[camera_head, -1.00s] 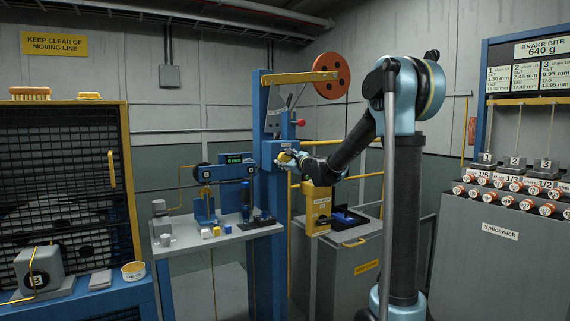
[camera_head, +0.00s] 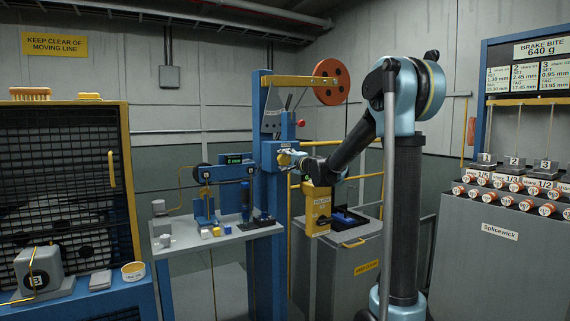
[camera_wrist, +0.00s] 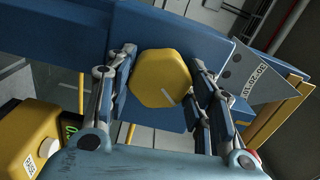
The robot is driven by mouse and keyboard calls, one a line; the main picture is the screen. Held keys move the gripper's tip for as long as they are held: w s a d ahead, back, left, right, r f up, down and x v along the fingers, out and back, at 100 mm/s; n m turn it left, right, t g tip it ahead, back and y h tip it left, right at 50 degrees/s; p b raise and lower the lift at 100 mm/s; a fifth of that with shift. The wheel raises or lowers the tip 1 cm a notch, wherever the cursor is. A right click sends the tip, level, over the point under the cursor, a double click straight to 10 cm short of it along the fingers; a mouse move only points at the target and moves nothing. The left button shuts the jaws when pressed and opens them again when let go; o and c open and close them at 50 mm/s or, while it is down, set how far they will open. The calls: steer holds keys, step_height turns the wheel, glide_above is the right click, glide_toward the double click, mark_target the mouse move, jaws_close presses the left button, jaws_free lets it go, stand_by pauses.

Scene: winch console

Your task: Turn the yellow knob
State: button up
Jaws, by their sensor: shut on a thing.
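The yellow knob (camera_wrist: 160,78) is a faceted, roughly hexagonal knob with a short pale mark on its face, set against a blue bracket on the machine. In the wrist view my gripper (camera_wrist: 163,88) has one finger on each side of it and is shut on it. In the head view my gripper (camera_head: 289,158) reaches the blue post (camera_head: 270,215) from the right, and the knob is hard to make out there behind the fingers.
A grey bench (camera_head: 222,236) with small blocks and a blue instrument stands left of the post. A yellow labelled box (camera_head: 318,209) sits below my arm. A red wheel (camera_head: 331,78) is overhead. A grey pointer plate (camera_wrist: 255,78) lies right of the gripper.

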steer(key=n, duration=0.4)
steer(key=shift+s+f+n, duration=0.1)
steer(key=shift+n, duration=1.8)
steer(key=o, duration=1.1)
steer(key=shift+c, duration=0.2)
steer(key=v, duration=1.1)
steer(key=shift+s+d, duration=0.15)
steer(key=shift+d, duration=0.15)
